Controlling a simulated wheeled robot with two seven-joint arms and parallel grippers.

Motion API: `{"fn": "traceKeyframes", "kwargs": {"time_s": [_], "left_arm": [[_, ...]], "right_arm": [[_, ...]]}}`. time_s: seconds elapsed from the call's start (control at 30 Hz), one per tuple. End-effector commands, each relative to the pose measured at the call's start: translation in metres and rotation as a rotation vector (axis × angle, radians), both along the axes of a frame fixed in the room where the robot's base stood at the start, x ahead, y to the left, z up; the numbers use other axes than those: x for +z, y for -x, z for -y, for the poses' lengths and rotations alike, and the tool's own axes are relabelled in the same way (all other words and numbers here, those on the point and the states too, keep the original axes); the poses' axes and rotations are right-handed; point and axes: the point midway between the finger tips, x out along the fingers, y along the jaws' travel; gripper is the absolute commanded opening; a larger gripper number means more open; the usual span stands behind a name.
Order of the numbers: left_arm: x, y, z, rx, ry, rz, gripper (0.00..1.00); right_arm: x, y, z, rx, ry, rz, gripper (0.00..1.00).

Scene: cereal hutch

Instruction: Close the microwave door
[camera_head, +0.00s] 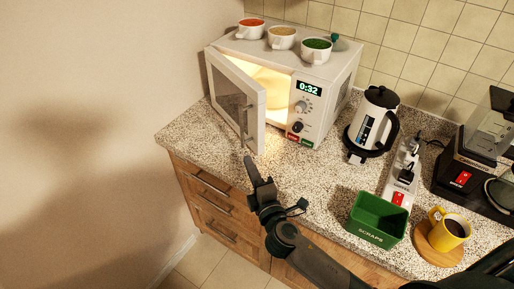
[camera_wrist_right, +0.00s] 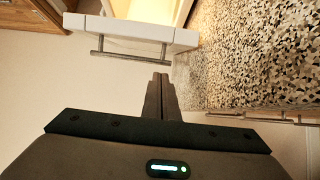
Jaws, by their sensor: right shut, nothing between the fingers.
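The white microwave (camera_head: 321,87) stands on the speckled counter with its inside lit and its display reading 0:32. Its door (camera_head: 232,97) is hinged at the left and stands partly open toward me. The door's edge and handle (camera_head: 245,121) face the front; the door (camera_wrist_right: 140,29) and its bar handle (camera_wrist_right: 130,55) also show in the right wrist view. My right gripper (camera_head: 248,161) is shut and empty, just in front of and below the door's free edge, with a small gap apparent. It also shows in the wrist view (camera_wrist_right: 161,76). My left gripper is not in view.
Three filled cups (camera_head: 282,37) stand on top of the microwave. A kettle (camera_head: 374,120), a power strip (camera_head: 402,178), a green scraps bin (camera_head: 378,218) and a yellow mug (camera_head: 449,230) stand to the right. Wooden drawers (camera_head: 215,198) lie below the counter. The left wall side is clear.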

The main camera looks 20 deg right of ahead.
Motion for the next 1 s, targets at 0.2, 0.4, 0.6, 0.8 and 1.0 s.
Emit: {"fn": "traceKeyframes", "kwargs": {"time_s": [0.2, 0.4, 0.6, 0.8, 1.0], "left_arm": [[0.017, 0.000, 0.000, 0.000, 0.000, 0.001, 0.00], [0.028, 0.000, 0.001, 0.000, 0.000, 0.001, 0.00], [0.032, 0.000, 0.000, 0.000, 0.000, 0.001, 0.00], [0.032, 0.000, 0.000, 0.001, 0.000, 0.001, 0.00], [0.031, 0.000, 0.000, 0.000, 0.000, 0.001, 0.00]], "right_arm": [[0.004, -0.041, 0.000, 0.000, 0.001, 0.000, 0.00], [0.002, -0.047, 0.025, 0.000, 0.004, -0.002, 0.00], [0.000, -0.050, 0.037, 0.000, 0.001, -0.001, 0.00], [0.000, -0.050, 0.038, 0.001, 0.001, -0.001, 0.00], [-0.001, -0.050, 0.040, 0.000, 0.001, -0.001, 0.00]]}}
